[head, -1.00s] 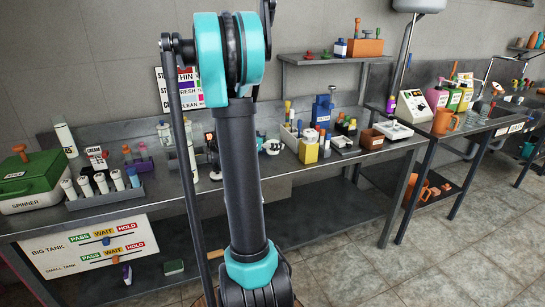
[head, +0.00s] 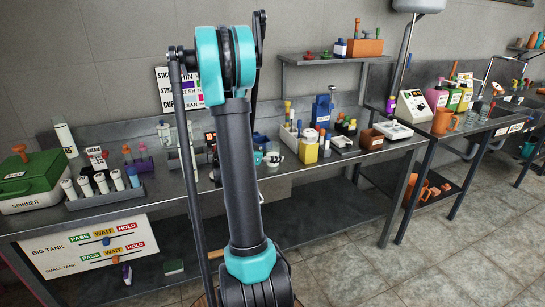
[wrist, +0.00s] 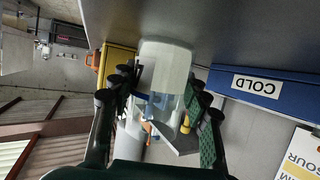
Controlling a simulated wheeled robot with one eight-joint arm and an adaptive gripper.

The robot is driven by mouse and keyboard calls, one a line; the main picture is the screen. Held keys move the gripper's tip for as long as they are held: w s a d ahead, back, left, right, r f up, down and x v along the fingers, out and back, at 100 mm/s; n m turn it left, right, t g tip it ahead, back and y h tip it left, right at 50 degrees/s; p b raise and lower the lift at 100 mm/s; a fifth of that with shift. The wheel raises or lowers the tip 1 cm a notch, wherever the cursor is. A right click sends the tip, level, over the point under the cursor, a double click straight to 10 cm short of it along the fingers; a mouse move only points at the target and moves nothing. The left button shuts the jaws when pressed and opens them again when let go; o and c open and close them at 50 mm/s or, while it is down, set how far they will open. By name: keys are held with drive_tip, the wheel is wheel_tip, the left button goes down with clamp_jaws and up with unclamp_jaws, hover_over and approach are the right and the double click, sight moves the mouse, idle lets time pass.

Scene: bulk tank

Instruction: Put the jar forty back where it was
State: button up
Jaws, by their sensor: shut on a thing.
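In the wrist view my gripper (wrist: 165,88) is shut on a jar (wrist: 165,62) with a whitish, cloudy end and a clearer body. Its fingers press on both sides of the jar. Something blue shows in or through the clear part. No number is readable on it. In the head view my arm hides most of my gripper. A small clear jar with a pale part (head: 275,158) shows just right of my arm, above the bench; I cannot tell whether it is the held one.
The bench (head: 350,160) carries a green SPINNER box (head: 38,180), a rack of white-capped tubes (head: 105,190), a yellow container (head: 308,150) and a brown box (head: 371,139). The wrist view shows a blue COLD panel (wrist: 265,86) beside the jar and a yellow object (wrist: 118,65) on the other side.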

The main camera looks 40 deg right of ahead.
drive_tip(key=o, duration=1.4)
drive_tip(key=shift+a+r, duration=0.2)
drive_tip(key=v, duration=1.1)
drive_tip(key=shift+a+r, duration=0.15)
drive_tip(key=shift+a, duration=0.1)
